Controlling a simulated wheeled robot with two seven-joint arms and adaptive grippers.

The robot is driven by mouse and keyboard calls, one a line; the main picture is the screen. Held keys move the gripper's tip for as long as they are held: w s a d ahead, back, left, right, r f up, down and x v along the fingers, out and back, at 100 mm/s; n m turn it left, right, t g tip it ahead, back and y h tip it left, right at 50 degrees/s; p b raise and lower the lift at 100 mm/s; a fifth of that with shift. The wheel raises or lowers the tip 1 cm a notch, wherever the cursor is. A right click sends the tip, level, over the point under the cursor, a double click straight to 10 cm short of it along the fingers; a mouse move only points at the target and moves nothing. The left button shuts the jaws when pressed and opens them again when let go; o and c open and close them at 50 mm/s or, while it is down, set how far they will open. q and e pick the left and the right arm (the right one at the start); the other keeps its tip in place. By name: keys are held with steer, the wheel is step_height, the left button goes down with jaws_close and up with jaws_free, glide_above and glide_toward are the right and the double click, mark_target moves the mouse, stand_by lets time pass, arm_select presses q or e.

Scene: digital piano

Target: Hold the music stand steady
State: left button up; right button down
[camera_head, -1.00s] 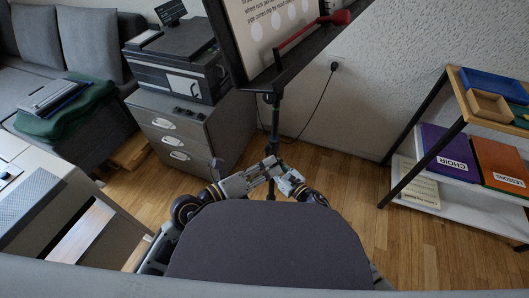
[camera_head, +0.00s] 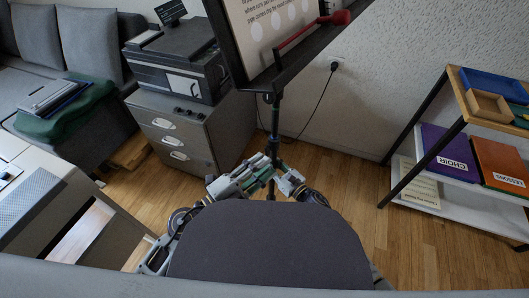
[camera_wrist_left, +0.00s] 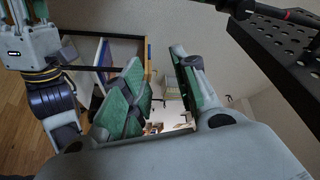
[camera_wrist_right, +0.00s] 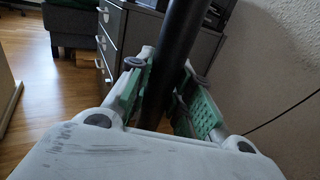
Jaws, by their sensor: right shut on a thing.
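The black music stand's desk (camera_head: 285,72) holds a white sheet (camera_head: 272,30) at the top of the head view. Its dark pole (camera_head: 275,115) runs down to the floor area behind my arms. My right gripper (camera_wrist_right: 163,68) is shut around the pole, which passes between its green pads in the right wrist view. My left gripper (camera_wrist_left: 156,60) is open, with nothing between its pads; in the head view it is beside the pole (camera_head: 266,165). The perforated desk (camera_wrist_left: 285,45) shows at the right of the left wrist view. The stand's base is hidden.
A red-headed mallet (camera_head: 340,17) lies on the desk's ledge. A grey drawer cabinet (camera_head: 190,135) with a printer (camera_head: 175,65) stands to the left. A shelf (camera_head: 415,150) with folders stands to the right. The dark rounded seat (camera_head: 270,250) fills the near foreground.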

arm_select(q)
steer(key=a+n+t, duration=0.1)
steer(key=a+n, duration=0.1)
steer(key=n, duration=0.3)
steer(key=n+t+y, duration=0.1)
steer(key=n+y, duration=0.4)
steer(key=n, duration=0.8)
glide_toward(266, 151)
steer(key=shift+f+v, duration=0.1)
steer(key=shift+v, duration=0.55)
steer(key=shift+f+v, duration=0.15)
steer(key=shift+v, duration=0.45)
steer(key=shift+w, duration=0.2)
steer(key=x, duration=1.1)
steer(key=shift+w, duration=0.25)
steer(key=shift+d+r, duration=0.1)
steer(key=shift+d, duration=0.1)
jaws_close()
